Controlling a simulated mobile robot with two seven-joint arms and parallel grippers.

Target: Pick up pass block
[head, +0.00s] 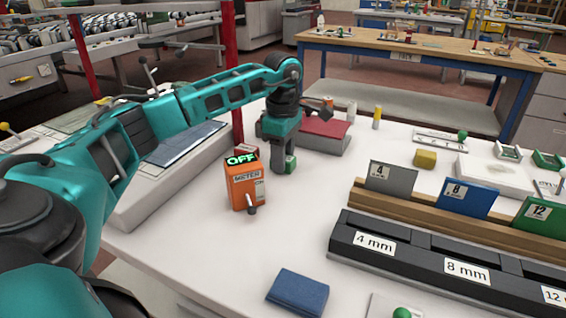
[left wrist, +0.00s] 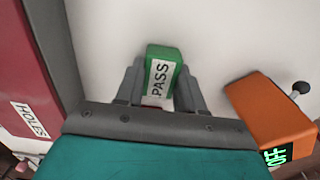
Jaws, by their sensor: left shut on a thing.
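The pass block is a small green block with a white PASS label. In the left wrist view the pass block (left wrist: 163,68) sits between the two grey fingers of my left gripper (left wrist: 160,88). In the head view my left gripper (head: 284,165) points down at the white table, behind the orange meter. It is shut on the pass block, and a green bit of the pass block (head: 290,164) shows at the fingertips, at or just above the table top. The fingers hide the rest of it there. My right gripper is in neither view.
The orange meter (head: 246,188) with an OFF display stands close to the left gripper. Labelled 4 mm and 8 mm slots (head: 405,250) stand at right. The middle table is clear.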

